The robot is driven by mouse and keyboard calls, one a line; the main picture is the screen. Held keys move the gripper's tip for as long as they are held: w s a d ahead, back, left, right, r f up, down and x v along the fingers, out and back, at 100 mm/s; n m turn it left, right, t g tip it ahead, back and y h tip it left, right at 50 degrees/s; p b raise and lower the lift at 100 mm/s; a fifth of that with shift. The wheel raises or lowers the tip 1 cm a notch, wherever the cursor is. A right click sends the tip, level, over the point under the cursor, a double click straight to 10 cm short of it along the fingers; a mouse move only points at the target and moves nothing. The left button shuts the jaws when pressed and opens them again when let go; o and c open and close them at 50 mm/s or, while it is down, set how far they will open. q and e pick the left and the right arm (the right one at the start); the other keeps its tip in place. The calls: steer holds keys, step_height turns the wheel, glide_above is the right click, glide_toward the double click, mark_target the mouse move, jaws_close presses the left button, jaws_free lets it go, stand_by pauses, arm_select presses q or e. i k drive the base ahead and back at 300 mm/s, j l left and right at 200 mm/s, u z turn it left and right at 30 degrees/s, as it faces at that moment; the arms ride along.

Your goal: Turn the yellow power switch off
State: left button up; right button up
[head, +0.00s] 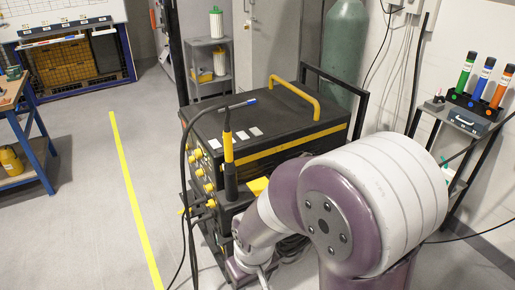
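A black welding machine (262,128) with a yellow top handle (295,92) stands in the middle of the head view. Its front panel faces left and carries several small yellow knobs (209,187). I cannot tell which of these is the power switch, or its setting. My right arm comes in from the lower right and bends down in front of the machine's lower part. Its wrist end, with the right gripper (252,274), is at the bottom edge, below and right of the knobs. Its fingers are not clear. My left gripper is not in view.
A black and yellow torch (229,150) stands upright at the machine's near corner, with dark cables hanging beside the panel. A yellow floor line (133,195) runs over clear floor on the left. A blue workbench (35,140) is far left. A tube rack (472,103) is right.

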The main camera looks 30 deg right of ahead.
mark_target(211, 202)
steer(key=i+z, duration=0.15)
steer(key=z, duration=0.5)
steer(key=i+j+z, duration=0.3)
steer(key=i+j, duration=0.2)
steer(key=i+j+z, duration=0.25)
steer(key=i+j, duration=0.35)
steer(key=j, duration=0.1)
